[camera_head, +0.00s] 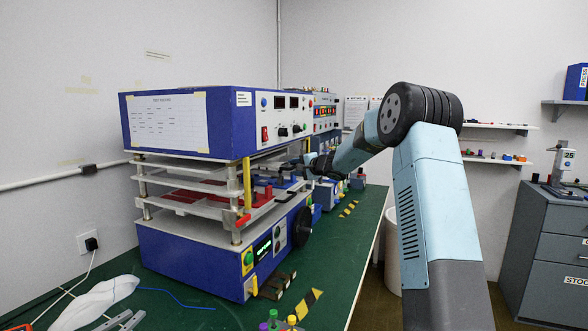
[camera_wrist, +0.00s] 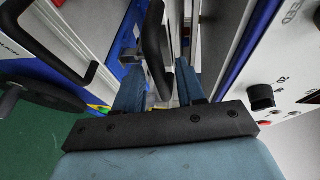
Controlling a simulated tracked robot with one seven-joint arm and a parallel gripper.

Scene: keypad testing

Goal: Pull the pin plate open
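The blue and white test fixture (camera_head: 190,240) stands on the green bench, with stacked grey plates (camera_head: 180,180) between its lower and upper housings. I take the pin plate to be one of these plates, but cannot tell which. My gripper (camera_wrist: 158,72) reaches the right end of the fixture. In the wrist view a black bar handle (camera_wrist: 154,35) stands between my two blue fingers, with gaps beside it, so the gripper looks open. Whether a finger touches the handle is unclear. In the head view my gripper (camera_head: 316,166) is small and dark near the plates' right end.
A second black handle (camera_wrist: 60,45) and a round black knob (camera_wrist: 35,98) are left of my fingers. A panel with black knobs (camera_wrist: 262,96) is close on the right. Further instruments (camera_head: 325,112) stand behind. The green bench (camera_head: 185,300) holds a white cloth (camera_head: 95,300) in front.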

